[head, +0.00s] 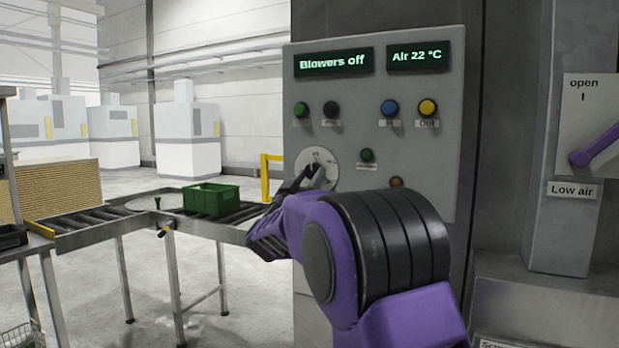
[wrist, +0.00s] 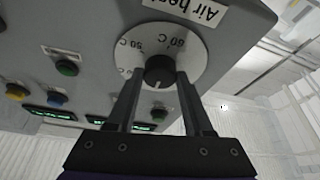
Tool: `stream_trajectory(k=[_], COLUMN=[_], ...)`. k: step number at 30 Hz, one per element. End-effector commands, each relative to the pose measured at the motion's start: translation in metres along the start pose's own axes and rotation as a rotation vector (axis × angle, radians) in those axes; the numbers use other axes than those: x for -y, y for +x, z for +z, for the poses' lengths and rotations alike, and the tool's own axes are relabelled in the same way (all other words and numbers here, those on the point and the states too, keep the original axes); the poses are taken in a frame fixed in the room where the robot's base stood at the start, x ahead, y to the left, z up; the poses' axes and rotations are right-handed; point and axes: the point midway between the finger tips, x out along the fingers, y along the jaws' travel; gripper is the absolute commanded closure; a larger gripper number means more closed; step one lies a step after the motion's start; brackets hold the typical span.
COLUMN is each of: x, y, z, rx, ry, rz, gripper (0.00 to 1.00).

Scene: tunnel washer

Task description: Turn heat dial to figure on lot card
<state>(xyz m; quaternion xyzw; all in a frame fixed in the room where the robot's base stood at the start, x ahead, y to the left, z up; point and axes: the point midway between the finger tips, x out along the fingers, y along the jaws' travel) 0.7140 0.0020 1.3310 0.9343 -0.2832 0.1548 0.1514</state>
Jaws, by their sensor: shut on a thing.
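The heat dial is a white disc (head: 318,160) low on the grey control panel (head: 440,180). In the wrist view the disc (wrist: 144,35) shows upside down, with "50 C" and "60 C" marks and part of an "Air heat" label (wrist: 200,10). Its round black knob (wrist: 159,68) sits at the centre with a small pale mark at its lower edge. My gripper (wrist: 158,82) is shut on the knob, one finger on each side; it also shows in the head view (head: 309,180). I cannot make out a lot card in either view.
Displays read "Blowers off" (head: 334,62) and "Air 22 °C" (head: 418,57). Several push buttons lie around the dial, including blue (head: 390,108) and yellow (head: 427,107) ones. A purple lever (head: 596,147) is at right. A green crate (head: 211,199) stands on the roller conveyor at left.

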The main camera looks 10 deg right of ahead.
Motion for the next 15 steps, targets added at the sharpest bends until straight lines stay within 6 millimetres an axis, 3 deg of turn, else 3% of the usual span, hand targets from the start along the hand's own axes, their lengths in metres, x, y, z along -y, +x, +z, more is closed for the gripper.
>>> stream_trajectory(k=[1, 3, 15], x=[0.0, 0.0, 0.0015], y=[-0.0001, -0.0001, -0.0009], z=[-0.0001, -0.0001, 0.0011], rx=[0.0, 0.0, -0.001], ry=[0.0, 0.0, 0.068], rz=[0.0, 0.0, 0.029], gripper=[0.89, 1.0, 1.0])
